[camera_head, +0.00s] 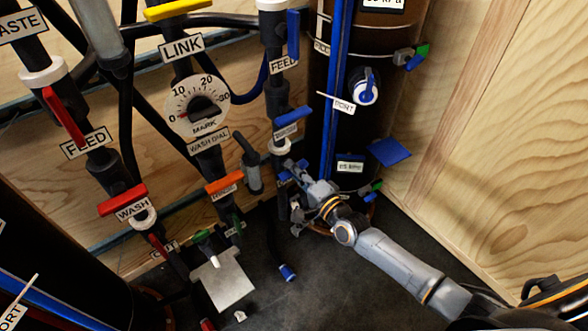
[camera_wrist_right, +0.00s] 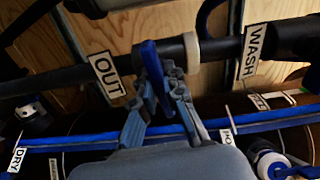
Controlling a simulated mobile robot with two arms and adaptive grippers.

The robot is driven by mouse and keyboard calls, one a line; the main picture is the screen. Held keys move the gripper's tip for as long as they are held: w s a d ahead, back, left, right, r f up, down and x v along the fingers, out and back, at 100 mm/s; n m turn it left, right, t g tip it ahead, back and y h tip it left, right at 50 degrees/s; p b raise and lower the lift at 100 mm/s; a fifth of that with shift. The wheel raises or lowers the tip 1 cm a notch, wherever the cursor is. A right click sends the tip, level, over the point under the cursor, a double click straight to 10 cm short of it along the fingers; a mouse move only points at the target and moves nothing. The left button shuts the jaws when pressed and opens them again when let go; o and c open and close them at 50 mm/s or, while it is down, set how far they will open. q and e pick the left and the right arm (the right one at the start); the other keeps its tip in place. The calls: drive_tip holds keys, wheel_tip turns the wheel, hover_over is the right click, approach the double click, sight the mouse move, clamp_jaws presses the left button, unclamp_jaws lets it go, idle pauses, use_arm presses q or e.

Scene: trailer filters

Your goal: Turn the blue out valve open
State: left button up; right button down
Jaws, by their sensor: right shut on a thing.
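The blue out valve handle (camera_wrist_right: 151,72) sits on a dark pipe next to a white "OUT" label (camera_wrist_right: 108,76) in the right wrist view. The handle lies across the pipe and stands between the fingers of my right gripper (camera_wrist_right: 160,88), which is shut on it. In the head view my right gripper (camera_head: 297,172) reaches the lower part of the blue-handled pipe, left of the big black tank. It hides most of the out valve there. My left gripper does not show.
Just above in the head view is another blue handle (camera_head: 292,117). The black tank (camera_head: 372,130) with blue pipes stands close on the right. Red and orange valves (camera_head: 122,201) are on the left.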

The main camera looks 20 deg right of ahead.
drive_tip(key=n+p, duration=0.2)
drive_tip(key=n, duration=0.3)
drive_tip(key=n+p, duration=0.2)
drive_tip(key=n, duration=0.4)
drive_tip(key=shift+n, duration=0.3)
drive_tip(key=shift+n+p, duration=0.3)
drive_tip(key=shift+n, duration=0.9)
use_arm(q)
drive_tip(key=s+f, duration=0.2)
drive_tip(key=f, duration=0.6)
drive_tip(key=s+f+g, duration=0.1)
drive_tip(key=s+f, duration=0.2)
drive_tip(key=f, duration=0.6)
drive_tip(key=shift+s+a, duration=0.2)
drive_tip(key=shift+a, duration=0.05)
use_arm(e)
drive_tip(key=shift+n, duration=1.4)
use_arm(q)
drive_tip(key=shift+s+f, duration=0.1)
use_arm(e)
drive_tip(key=c, duration=1.4)
unclamp_jaws()
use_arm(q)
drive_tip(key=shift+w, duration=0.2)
use_arm(e)
drive_tip(key=shift+s, duration=0.1)
